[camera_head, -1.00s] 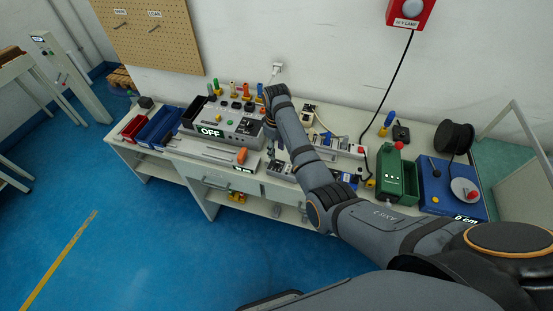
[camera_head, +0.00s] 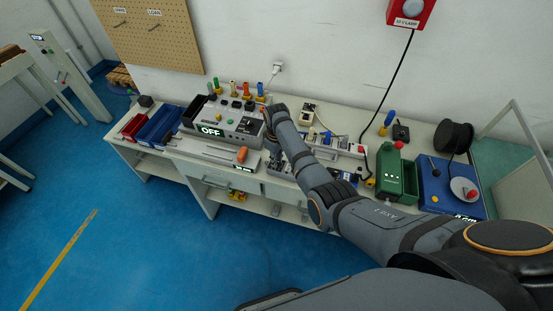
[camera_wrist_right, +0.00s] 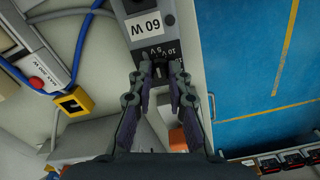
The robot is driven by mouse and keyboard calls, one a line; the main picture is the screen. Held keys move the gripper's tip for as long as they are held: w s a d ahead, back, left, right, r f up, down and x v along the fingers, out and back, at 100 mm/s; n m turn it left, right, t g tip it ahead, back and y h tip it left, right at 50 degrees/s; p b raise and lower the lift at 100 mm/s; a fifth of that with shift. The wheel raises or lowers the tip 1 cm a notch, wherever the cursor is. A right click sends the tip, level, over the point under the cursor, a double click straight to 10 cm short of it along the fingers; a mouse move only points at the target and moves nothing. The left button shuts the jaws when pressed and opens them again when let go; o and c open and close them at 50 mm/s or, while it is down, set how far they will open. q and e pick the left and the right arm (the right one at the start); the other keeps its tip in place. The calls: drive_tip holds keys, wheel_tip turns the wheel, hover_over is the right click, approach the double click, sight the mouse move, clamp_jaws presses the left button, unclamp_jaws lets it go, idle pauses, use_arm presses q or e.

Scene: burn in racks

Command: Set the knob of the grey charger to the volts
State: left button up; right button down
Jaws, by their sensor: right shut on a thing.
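The grey charger (camera_head: 284,171) lies near the bench's front edge, partly behind my right arm in the head view. In the right wrist view its grey face (camera_wrist_right: 167,45) carries a "60 W" label and volt marks that read "10 V" and "5 V". My right gripper (camera_wrist_right: 160,72) is at these marks, with its fingertips closed around the small dark knob (camera_wrist_right: 160,68). The fingers hide most of the knob, so its pointer cannot be read. In the head view the fingers are hard to make out beside the arm. My left gripper is not in view.
A green box (camera_head: 392,177) and a blue unit (camera_head: 440,190) stand at the right. Blue cable (camera_wrist_right: 78,40) lies near the charger.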

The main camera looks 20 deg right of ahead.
drive_tip(key=shift+m, duration=0.3)
drive_tip(key=m+p, duration=0.2)
drive_tip(key=shift+r+m, duration=0.1)
drive_tip(key=shift+m, duration=0.3)
drive_tip(key=shift+m+p, duration=0.65)
drive_tip(key=shift+m, duration=1.55)
drive_tip(key=c, duration=1.3)
unclamp_jaws()
